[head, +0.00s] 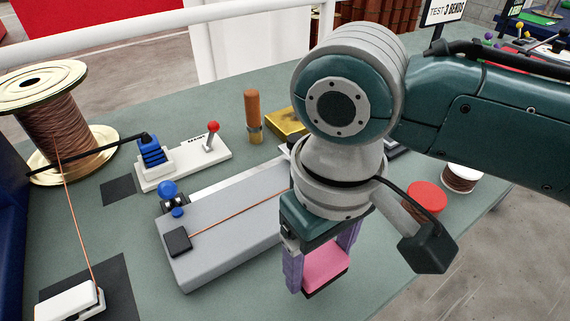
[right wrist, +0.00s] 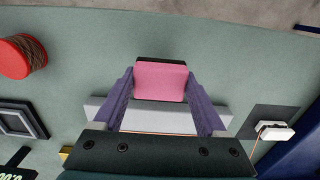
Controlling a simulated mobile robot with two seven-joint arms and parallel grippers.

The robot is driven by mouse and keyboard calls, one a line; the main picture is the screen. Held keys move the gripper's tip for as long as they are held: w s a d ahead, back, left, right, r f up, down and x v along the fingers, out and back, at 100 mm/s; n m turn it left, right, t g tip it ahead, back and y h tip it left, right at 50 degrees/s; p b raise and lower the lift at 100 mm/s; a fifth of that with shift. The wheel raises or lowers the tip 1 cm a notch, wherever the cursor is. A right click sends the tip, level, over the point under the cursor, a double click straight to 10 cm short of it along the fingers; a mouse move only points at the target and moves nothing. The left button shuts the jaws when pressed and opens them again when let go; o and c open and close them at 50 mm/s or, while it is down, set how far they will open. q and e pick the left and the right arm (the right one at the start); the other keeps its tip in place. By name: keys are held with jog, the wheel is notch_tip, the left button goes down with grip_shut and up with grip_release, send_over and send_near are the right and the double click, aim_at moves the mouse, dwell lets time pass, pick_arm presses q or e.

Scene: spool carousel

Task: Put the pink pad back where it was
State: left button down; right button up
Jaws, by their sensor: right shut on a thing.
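The pink pad (head: 325,265) has a dark underside and is held between the two purple fingers of my right gripper (head: 322,268). In the right wrist view the pink pad (right wrist: 161,80) sits between the fingertips of the gripper (right wrist: 162,85), with a finger against each side. In the head view it is at the front right of the grey plate (head: 215,235); its height above the table is hard to tell. My left gripper is not in view. My right arm hides the right end of the plate.
A copper wire (head: 240,213) runs over the plate from a small black block (head: 177,241). A large wire spool (head: 55,130) stands at the left. A white base with a red-knobbed lever (head: 211,135) and a red-topped spool (head: 427,197) are nearby. The table's front right is clear.

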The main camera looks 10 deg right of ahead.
aim_at(317, 275)
jog(key=shift+f+b, duration=0.45)
jog(key=shift+f, duration=1.6)
jog(key=shift+f, duration=0.1)
jog(key=o, duration=1.2)
jog(key=shift+o, duration=0.2)
notch_tip(317, 275, up, 12)
jog(key=shift+r+p, duration=0.1)
jog(key=shift+p, duration=1.15)
jog(key=s+a+f+t+y, duration=0.2)
jog(key=s+y, duration=0.1)
jog(key=s, duration=0.3)
jog(key=s+d+m+t+h, duration=0.1)
jog(key=s+d+m+h, duration=0.1)
jog(key=s+d, duration=0.4)
jog(key=d, duration=0.5)
jog(key=shift+d+t+h, duration=0.2)
jog(key=shift+t+h, duration=0.1)
jog(key=shift+h, duration=0.1)
